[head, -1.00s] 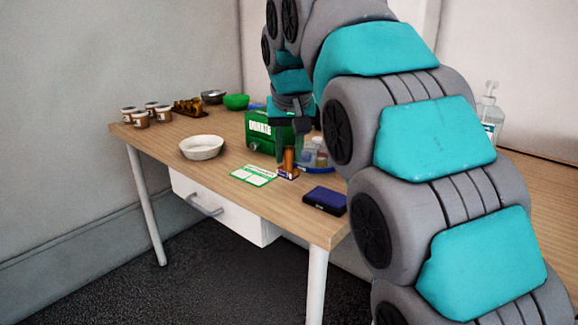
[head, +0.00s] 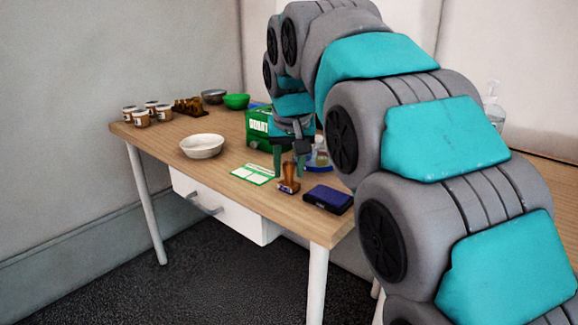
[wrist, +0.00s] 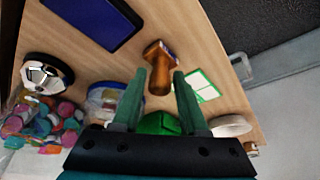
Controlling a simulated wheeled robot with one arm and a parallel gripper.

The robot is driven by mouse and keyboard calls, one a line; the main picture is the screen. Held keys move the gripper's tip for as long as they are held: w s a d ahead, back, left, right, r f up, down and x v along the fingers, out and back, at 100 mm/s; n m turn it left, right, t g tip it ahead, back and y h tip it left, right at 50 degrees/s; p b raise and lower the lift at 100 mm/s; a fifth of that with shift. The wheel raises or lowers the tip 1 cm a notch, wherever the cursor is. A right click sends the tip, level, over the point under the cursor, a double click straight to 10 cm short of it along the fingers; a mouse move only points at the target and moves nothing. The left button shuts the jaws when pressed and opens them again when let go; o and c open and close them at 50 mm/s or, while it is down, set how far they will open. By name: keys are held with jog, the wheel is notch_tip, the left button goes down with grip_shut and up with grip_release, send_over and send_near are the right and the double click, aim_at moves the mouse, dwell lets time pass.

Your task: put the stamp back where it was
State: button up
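The stamp (head: 288,182) has a brown wooden handle and stands on the table, between the green-and-white card (head: 252,175) and the dark blue ink pad (head: 328,199). My gripper (head: 288,168) is open above it, fingers pointing down, near its handle top. In the wrist view the stamp (wrist: 158,68) shows between the two green fingertips (wrist: 160,77), with its handle end toward me. I see gaps beside the handle; it does not look gripped. The ink pad (wrist: 92,18) and the card (wrist: 204,86) also show there.
A green box (head: 259,128) stands behind my gripper, with clear containers (head: 320,156) beside it. A white bowl (head: 202,146) is to the left. Several jars (head: 141,118) and a green bowl (head: 236,101) are farther back. A white drawer (head: 222,206) hangs under the table's front edge.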

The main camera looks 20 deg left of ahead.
jog(key=shift+o, duration=1.2)
jog(key=shift+r, duration=0.1)
jog(key=p+v, duration=0.2)
jog(key=v, duration=1)
